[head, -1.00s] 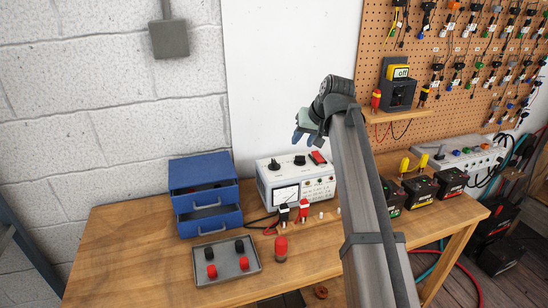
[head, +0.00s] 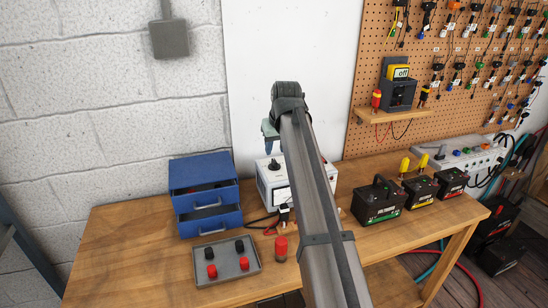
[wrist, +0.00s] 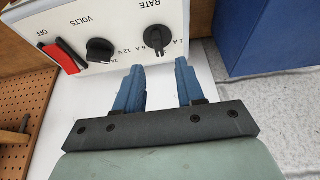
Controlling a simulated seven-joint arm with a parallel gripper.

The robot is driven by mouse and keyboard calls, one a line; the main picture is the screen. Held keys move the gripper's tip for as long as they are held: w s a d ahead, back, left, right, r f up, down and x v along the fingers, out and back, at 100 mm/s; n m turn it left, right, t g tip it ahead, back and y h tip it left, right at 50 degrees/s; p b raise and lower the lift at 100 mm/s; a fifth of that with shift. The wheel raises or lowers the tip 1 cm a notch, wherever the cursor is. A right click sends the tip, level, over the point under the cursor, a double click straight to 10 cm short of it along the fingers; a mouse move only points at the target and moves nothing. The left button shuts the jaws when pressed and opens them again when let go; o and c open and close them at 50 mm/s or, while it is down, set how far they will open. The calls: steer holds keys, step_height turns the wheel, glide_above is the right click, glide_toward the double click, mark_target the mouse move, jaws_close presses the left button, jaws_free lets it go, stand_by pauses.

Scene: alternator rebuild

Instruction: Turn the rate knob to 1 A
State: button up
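The charger (head: 262,190) is a white box with a meter on the bench, partly hidden behind my arm. Its black rate knob (head: 273,163) is on the sloping top at the left; it also shows in the wrist view (wrist: 157,38), beside the labels RATE, 6 A and 1 A. I cannot tell which mark it points to. My gripper (head: 268,147) is above the charger's left end. In the wrist view its two blue fingers (wrist: 159,67) are apart and empty, with the knob just beyond the gap between the tips, not between them.
The black volts knob (wrist: 100,50) and red OFF switch (wrist: 62,56) sit beside the rate knob. A blue drawer cabinet (head: 203,173) stands left of the charger. A tray with red and black knobs (head: 200,281) lies in front, and batteries (head: 377,200) stand right.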

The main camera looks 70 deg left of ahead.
mark_target(274, 159)
steer(key=shift+x, duration=2.8)
steer(key=shift+c, duration=0.2)
jaws_close()
